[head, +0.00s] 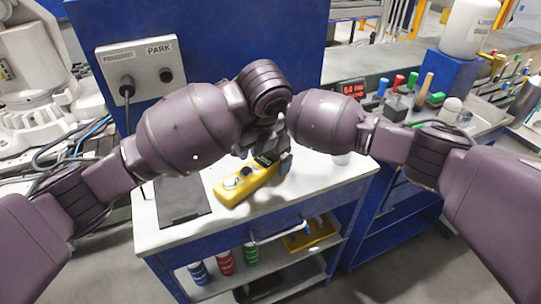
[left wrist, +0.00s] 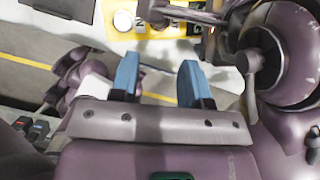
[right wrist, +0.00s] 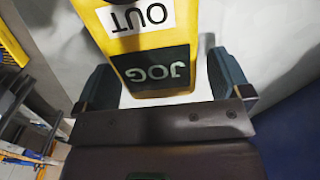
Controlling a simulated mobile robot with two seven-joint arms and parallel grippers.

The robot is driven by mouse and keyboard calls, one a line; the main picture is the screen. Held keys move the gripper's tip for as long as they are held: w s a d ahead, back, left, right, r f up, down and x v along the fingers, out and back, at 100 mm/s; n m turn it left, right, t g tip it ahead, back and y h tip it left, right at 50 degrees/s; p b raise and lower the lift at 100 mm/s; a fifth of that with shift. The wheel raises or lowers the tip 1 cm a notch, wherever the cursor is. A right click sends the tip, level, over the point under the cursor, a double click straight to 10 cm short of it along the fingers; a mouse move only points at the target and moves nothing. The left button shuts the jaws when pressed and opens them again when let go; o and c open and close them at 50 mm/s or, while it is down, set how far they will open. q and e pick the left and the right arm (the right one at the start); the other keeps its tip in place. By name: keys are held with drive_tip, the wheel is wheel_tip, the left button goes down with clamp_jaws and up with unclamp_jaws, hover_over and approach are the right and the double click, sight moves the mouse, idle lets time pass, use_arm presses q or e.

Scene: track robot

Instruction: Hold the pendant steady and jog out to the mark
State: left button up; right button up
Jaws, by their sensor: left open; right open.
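The yellow pendant (head: 232,190) lies on the white cart top (head: 160,238), its far end under my two wrists. In the right wrist view the pendant's end (right wrist: 150,50), with "OUT" and a dark "JOG" panel, lies between the open fingers of my right gripper (right wrist: 165,75); gaps show beside it. In the left wrist view my left gripper (left wrist: 157,72) is open and empty, with the pendant (left wrist: 165,28) just beyond its fingertips. In the head view my wrists hide most of the left gripper. I cannot make out the mark.
A grey panel (head: 140,58) labelled PARK, with a plugged cable, is on the blue board behind. A dark flat plate (head: 183,204) lies left of the pendant. Coloured cans and a yellow tray (head: 308,236) are on the shelf below. A red display (head: 352,88) and bench tools stand right.

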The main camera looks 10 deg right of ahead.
drive_tip(key=c, duration=1.3)
use_arm(q)
clamp_jaws()
use_arm(e)
drive_tip(key=shift+c, duration=0.4)
idle(0.5)
